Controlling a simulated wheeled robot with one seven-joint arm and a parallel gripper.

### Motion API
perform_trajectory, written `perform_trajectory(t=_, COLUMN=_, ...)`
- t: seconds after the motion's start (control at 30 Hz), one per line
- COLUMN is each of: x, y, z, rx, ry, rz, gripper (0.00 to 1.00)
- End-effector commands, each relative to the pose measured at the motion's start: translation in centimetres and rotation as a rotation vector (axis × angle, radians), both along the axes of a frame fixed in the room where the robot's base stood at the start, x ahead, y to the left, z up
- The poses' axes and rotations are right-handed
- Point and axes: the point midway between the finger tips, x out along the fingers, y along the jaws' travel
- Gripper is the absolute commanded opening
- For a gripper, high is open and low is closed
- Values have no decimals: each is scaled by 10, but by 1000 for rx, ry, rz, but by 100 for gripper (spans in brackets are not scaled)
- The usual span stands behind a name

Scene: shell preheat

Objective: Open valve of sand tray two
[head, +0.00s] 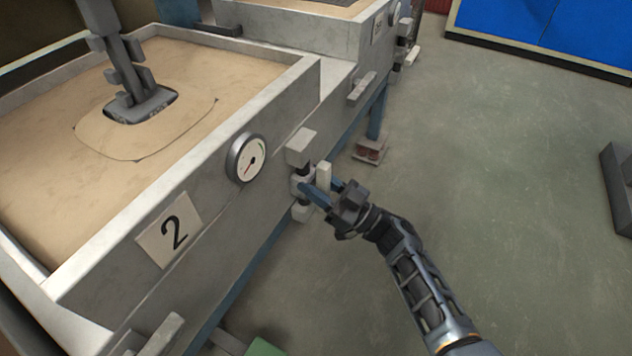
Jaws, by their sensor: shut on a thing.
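Sand tray two (290,105) is a grey, open box filled with tan sand, with a plate reading "2" (170,230) on its front wall. A round dial gauge (246,158) sits on that wall. To the right of the gauge is the valve (300,180), a small grey fitting with a pale upright handle (323,174). My gripper (325,190) reaches in from the lower right, with its blue fingers on either side of the handle. It is shut on the handle. The far finger is partly hidden behind the handle.
A second grey tray (340,40) stands behind, with its own fittings on the front. A grey tool (140,100) stands in the sand. Blue panels (550,30) are at the upper right, and a dark box (618,180) is at the right edge. The floor between is clear.

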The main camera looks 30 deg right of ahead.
Motion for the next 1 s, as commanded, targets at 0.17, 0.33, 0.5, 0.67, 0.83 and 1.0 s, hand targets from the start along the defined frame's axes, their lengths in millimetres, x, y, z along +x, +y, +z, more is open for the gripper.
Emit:
perform_trajectory(t=0.17, x=-1, y=-1, z=-2, rx=-2, ry=2, rz=-2, gripper=46)
perform_trajectory(t=0.33, x=0, y=0, z=-1, rx=-1, ry=2, rz=-1, gripper=51)
perform_trajectory(t=0.5, x=-2, y=-2, z=-2, rx=0, ry=1, rz=-1, gripper=51)
perform_trajectory(t=0.67, x=-17, y=-13, z=-9, rx=1, ry=4, rz=-3, gripper=51)
perform_trajectory(t=0.83, x=-38, y=-29, z=-20, rx=0, ry=4, rz=-3, gripper=51)
perform_trajectory(t=1.0, x=-53, y=-40, z=-28, rx=0, ry=4, rz=-2, gripper=51)
